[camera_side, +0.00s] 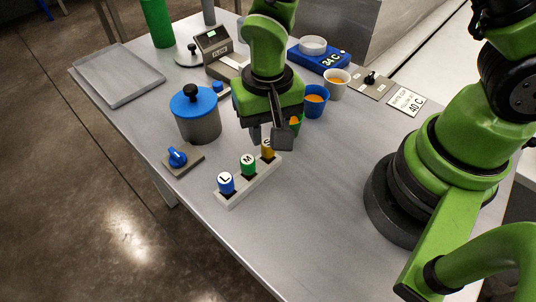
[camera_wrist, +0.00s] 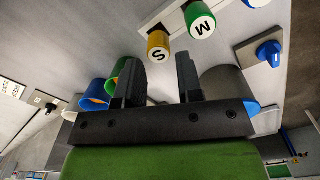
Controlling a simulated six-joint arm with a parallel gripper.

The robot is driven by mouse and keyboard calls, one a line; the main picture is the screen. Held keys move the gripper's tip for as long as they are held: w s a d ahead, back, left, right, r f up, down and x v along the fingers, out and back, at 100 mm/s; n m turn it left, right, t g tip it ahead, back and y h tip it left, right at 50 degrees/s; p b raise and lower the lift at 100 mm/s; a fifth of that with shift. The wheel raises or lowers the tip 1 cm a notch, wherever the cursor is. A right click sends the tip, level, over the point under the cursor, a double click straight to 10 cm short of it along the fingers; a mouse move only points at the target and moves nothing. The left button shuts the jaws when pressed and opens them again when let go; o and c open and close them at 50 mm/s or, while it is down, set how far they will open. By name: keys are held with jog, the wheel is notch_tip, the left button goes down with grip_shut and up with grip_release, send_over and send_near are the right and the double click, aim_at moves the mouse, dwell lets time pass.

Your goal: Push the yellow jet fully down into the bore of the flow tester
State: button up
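The yellow jet (camera_side: 267,151), marked S, stands in the back end of a pale rack (camera_side: 235,198). In the side view a finger partly hides it. The wrist view shows the yellow jet (camera_wrist: 158,46) beyond the fingertips and apart from them. My gripper (camera_side: 269,138) is above and close to that end of the rack. The wrist view shows my gripper (camera_wrist: 160,68) open with nothing between its fingers. The flow tester (camera_side: 213,42), a grey unit with a FLOW label, stands at the back of the table. I cannot make out its bore.
Green M (camera_side: 248,164) and blue L (camera_side: 226,182) jets share the rack. A blue-lidded pot (camera_side: 198,115), blue knob (camera_side: 177,156), blue cup (camera_side: 314,101), white cup (camera_side: 336,84) and 34 C unit (camera_side: 320,55) stand around. An empty tray (camera_side: 118,75) lies back left. The front table is clear.

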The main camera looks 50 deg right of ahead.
aim_at(268, 142)
jog(key=shift+f, duration=2.35)
jog(key=c, duration=0.6)
jog(key=shift+r, duration=0.15)
